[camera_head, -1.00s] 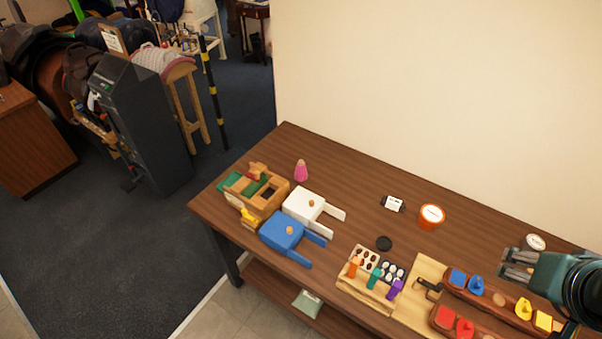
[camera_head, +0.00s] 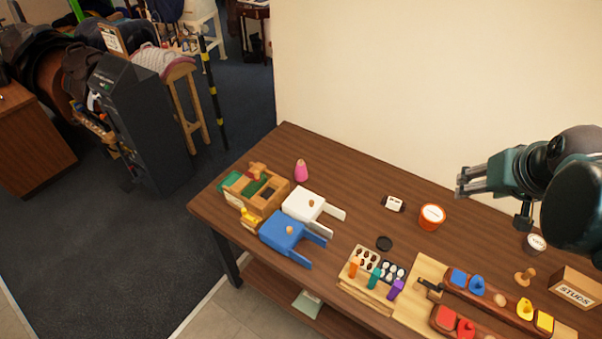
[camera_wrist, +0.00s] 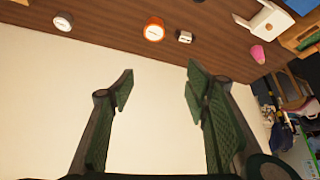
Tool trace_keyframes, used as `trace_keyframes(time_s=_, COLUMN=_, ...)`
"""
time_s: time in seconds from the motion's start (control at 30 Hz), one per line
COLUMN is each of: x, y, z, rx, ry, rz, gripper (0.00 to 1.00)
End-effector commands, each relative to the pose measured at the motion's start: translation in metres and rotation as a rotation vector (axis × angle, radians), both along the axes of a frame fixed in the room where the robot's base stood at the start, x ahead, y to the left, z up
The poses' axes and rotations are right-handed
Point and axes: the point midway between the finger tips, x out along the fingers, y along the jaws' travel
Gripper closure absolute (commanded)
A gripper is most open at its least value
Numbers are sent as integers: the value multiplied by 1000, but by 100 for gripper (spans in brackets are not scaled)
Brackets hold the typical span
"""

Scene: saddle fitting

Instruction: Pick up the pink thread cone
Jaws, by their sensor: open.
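The pink thread cone (camera_head: 301,170) stands upright near the back edge of the table, behind the white pan-shaped piece (camera_head: 305,205) and right of a wooden box. It also shows in the wrist view as a pink shape (camera_wrist: 257,54) at the upper right. My gripper (camera_head: 462,182) is open and empty, raised at the right, well away from the cone. In the wrist view its two fingers (camera_wrist: 160,82) are spread apart with the pale wall between them.
A blue pan-shaped piece (camera_head: 284,232), a wooden box (camera_head: 262,203), an orange-rimmed tub (camera_head: 431,217) and a small dark-and-white item (camera_head: 393,203) share the table. Trays of coloured pieces stand at the front. A box marked STUDS (camera_head: 575,292) is at right. The wall borders the back.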

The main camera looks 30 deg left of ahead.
Motion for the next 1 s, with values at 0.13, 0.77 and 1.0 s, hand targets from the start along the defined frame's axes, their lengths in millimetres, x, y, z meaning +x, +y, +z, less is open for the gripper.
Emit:
trace_keyframes(time_s=0.13, x=23, y=28, z=-4, rx=-3, ry=5, rz=51, gripper=53)
trace_keyframes(time_s=0.77, x=101, y=157, z=-43, rx=-13, ry=21, rz=256, gripper=53)
trace_keyframes(time_s=1.0, x=124, y=213, z=-66, rx=-16, ry=27, rz=335, gripper=53)
